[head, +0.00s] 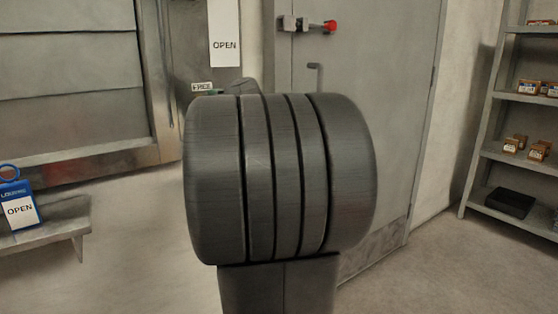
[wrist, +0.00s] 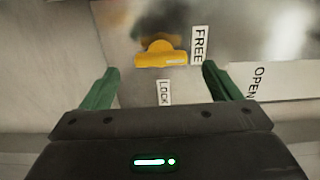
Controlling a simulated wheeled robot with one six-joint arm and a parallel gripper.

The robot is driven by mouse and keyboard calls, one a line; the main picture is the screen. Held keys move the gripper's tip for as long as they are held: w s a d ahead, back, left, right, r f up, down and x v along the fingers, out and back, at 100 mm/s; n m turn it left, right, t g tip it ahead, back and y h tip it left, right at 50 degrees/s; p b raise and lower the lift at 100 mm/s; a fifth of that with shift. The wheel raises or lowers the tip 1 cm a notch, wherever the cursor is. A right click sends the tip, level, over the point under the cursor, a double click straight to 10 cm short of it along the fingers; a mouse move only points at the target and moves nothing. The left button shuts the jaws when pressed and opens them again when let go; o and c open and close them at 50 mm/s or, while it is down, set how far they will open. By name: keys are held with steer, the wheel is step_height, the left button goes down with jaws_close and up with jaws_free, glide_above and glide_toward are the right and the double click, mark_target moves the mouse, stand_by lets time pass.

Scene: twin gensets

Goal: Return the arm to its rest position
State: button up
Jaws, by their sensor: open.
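My gripper (wrist: 160,70) shows in the wrist view with its two green fingers spread apart and nothing between them. A yellow handle (wrist: 160,54) on a metal panel lies just beyond the fingertips, in line with the gap. I cannot tell whether a finger touches it. A FREE label (wrist: 198,46) is to the right of the handle and a LOCK label (wrist: 164,92) is below it. In the head view my own arm fills the middle and hides the yellow handle and most of the gripper. The FREE label (head: 202,87) shows just above the arm.
An OPEN sign (head: 224,38) hangs on the panel. A grey door (head: 380,110) with a red-tipped latch (head: 329,26) stands behind my arm. A bench (head: 62,228) with a blue tag (head: 18,204) is at left. Shelves (head: 515,98) with small boxes stand at right. Floor between is clear.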

steer(key=x, duration=0.6)
steer(key=shift+a, duration=0.15)
steer(key=shift+w+r+m+p, duration=0.15)
steer(key=shift+r+m+p, duration=0.2)
steer(key=shift+p, duration=0.4)
steer(key=shift+m+p, duration=0.45)
steer(key=shift+m, duration=0.2)
steer(key=m+p, duration=0.5)
steer(key=m, duration=0.1)
steer(key=shift+m+p, duration=0.3)
steer(key=shift+p, duration=0.1)
steer(key=m+p, duration=0.6)
steer(key=shift+m+p, duration=1.25)
steer(key=shift+m, duration=0.05)
steer(key=shift+f+m+p, duration=0.2)
steer(key=shift+m+p, duration=0.15)
steer(key=shift+m, duration=0.05)
steer(key=shift+d, duration=0.2)
